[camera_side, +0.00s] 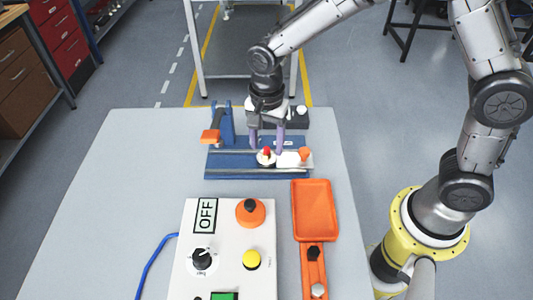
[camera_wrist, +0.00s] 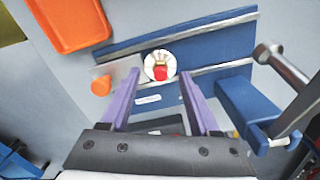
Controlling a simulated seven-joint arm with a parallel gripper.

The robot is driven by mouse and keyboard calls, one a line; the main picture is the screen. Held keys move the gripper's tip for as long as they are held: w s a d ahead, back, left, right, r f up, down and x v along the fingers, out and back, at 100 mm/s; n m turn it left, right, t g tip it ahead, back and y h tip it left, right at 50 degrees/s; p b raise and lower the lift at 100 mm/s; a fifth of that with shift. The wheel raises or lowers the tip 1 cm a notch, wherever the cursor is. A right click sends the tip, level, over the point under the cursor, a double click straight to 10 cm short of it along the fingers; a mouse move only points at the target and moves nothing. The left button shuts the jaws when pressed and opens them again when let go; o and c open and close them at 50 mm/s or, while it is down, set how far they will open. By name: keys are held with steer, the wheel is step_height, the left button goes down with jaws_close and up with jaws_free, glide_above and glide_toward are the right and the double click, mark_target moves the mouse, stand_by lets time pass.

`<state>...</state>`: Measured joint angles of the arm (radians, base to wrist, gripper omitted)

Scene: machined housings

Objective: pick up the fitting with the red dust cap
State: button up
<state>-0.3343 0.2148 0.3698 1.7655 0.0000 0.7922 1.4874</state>
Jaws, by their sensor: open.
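The fitting with the red dust cap (camera_side: 266,157) is a small round pale piece on the blue fixture (camera_side: 225,160). In the wrist view the fitting (camera_wrist: 150,63) shows a pale round flange, a brass-coloured part and the red cap. My gripper (camera_side: 267,150) points down over the fixture with its purple fingers apart. In the wrist view the open fingers (camera_wrist: 163,78) are on either side of the fitting's line, with a gap to each side. Nothing is held. I cannot tell how far the fingertips are above the fitting.
An orange-capped piece (camera_side: 305,154) sits by a pale plate close right of the fitting. The fixture's orange-handled clamp (camera_side: 211,136) stands at left. An orange tray (camera_side: 315,211) and a control box (camera_side: 224,270) are in front. The table's left side is clear.

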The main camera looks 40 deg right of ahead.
steer(key=shift+f, duration=0.8)
steer(key=shift+c, duration=0.3)
jaws_close()
steer(key=shift+r, duration=0.1)
